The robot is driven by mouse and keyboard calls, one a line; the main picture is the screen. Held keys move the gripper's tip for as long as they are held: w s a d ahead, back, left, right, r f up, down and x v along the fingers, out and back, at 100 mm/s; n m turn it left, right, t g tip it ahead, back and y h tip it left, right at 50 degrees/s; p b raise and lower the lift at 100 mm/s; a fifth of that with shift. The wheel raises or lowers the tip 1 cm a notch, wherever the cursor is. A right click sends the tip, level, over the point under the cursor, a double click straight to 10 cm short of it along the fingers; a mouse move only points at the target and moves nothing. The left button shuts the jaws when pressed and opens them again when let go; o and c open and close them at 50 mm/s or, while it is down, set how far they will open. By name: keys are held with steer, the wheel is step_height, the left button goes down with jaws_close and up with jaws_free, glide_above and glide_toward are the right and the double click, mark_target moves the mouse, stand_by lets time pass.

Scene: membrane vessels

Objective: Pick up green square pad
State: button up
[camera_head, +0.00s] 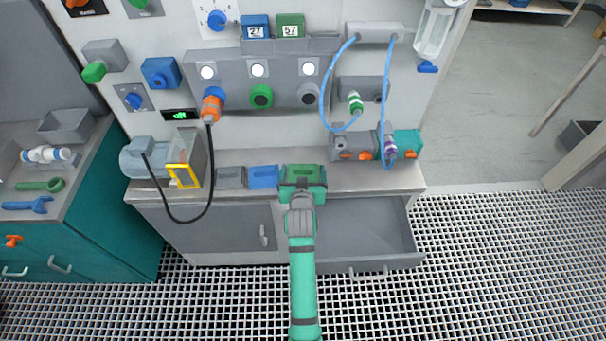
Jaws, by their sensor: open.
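The green square pad (303,171) lies on the bench top, at the right end of a row with a blue pad (263,177) and a grey pad (230,178). My gripper (302,184) is open at the near edge of the green pad. The arm reaches up to it from the bottom of the picture. The gripper hides the near part of the pad. I cannot tell whether the fingers touch it.
A motor unit with a yellow frame (184,177) and black cable stands left on the bench (375,184). A valve block (353,149) with blue tubes stands at right. An open empty drawer (365,235) lies below, right of my arm.

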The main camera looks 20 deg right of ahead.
steer(key=c, duration=0.9)
steer(key=shift+o, duration=0.2)
steer(key=shift+r, duration=0.1)
